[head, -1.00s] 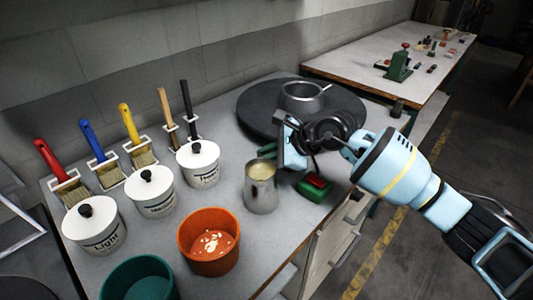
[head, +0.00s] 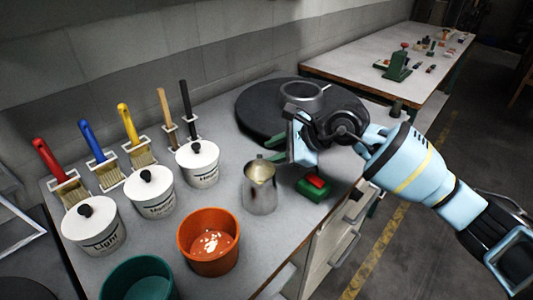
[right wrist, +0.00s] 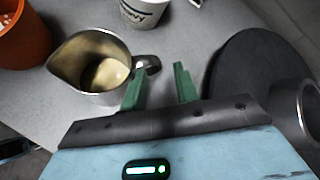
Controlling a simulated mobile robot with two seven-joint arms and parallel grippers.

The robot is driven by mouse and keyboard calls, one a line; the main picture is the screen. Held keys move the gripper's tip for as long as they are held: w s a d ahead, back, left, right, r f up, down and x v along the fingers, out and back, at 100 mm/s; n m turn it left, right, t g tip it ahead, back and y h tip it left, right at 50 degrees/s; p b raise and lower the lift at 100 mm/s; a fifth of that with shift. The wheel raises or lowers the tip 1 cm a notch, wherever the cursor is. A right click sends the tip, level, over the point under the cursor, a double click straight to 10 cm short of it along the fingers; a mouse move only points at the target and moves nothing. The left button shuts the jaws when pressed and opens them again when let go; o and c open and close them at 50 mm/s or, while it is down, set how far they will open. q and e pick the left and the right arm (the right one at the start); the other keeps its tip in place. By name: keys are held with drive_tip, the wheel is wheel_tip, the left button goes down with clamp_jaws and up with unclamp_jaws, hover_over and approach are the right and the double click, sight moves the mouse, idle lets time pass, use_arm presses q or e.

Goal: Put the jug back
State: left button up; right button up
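The steel jug (head: 259,190) stands upright on the grey bench, right of the orange pot. Cream-coloured contents show inside it. In the right wrist view the jug (right wrist: 92,62) is at upper left, with its spout to the left and its handle towards my fingers. My right gripper (right wrist: 159,86) is open, its two green fingers apart with nothing held between them. The handle end lies just ahead of the left finger; I cannot tell whether they touch. In the head view the right gripper (head: 272,158) is right of and behind the jug. My left gripper is not in view.
An orange pot (head: 207,250) and a green pot (head: 140,285) stand in front. Several white lidded pots, including one marked Heavy (head: 198,169), stand left, with brushes behind. A red-and-green block (head: 314,188) lies near the edge.

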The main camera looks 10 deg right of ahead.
drive_tip(key=v, duration=0.9)
